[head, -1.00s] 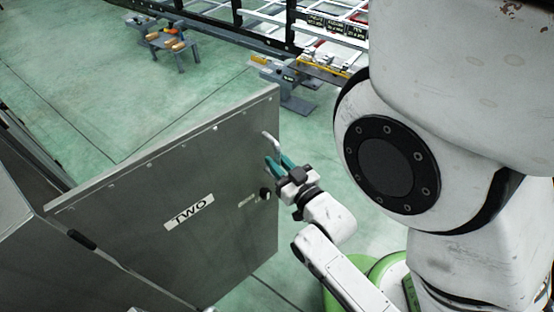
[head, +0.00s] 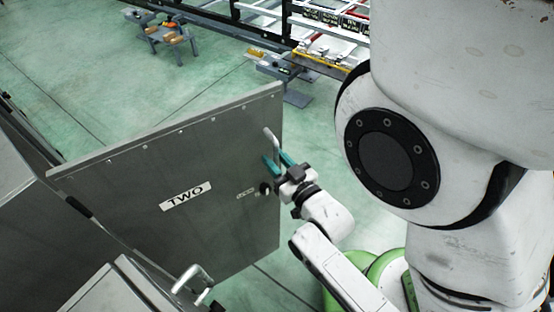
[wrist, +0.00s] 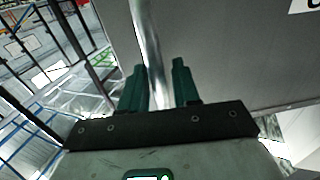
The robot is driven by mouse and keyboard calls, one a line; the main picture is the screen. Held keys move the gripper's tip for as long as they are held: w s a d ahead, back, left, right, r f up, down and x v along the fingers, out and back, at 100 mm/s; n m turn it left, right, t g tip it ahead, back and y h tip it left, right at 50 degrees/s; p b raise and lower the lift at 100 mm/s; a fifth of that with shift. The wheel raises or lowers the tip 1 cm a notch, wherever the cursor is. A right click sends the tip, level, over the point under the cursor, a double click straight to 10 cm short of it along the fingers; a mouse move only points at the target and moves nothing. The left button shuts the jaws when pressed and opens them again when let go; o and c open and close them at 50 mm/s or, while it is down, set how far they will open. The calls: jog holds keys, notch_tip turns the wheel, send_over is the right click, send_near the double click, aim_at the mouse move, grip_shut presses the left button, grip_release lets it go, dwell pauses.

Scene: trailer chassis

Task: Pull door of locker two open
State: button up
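The door of locker two (head: 130,210) is a grey metal panel with a "TWO" label, and it stands swung out from the locker body. Its bar handle (head: 272,145) is near the door's free edge. My gripper (head: 279,161) is at the handle, with its teal fingers spread on either side of it. In the wrist view the handle (wrist: 148,45) runs between the fingertips of my gripper (wrist: 160,75), close to the left finger, with a narrow gap to the right one. The handle's lower end is hidden by the gripper.
Another grey locker door with a handle (head: 190,280) is at the bottom. A small work stand (head: 170,40) and a grey bench (head: 280,72) stand on the green floor behind. White rack framing (head: 330,25) is at the back.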

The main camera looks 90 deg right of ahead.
jog(key=shift+o, duration=0.5)
jog(key=shift+s, duration=0.1)
jog(key=shift+s+a, duration=0.1)
jog(key=shift+a, duration=0.1)
jog(key=b+v, duration=0.2)
jog(key=v, duration=0.8)
jog(key=shift+b, duration=0.3)
jog(key=shift+s, duration=0.1)
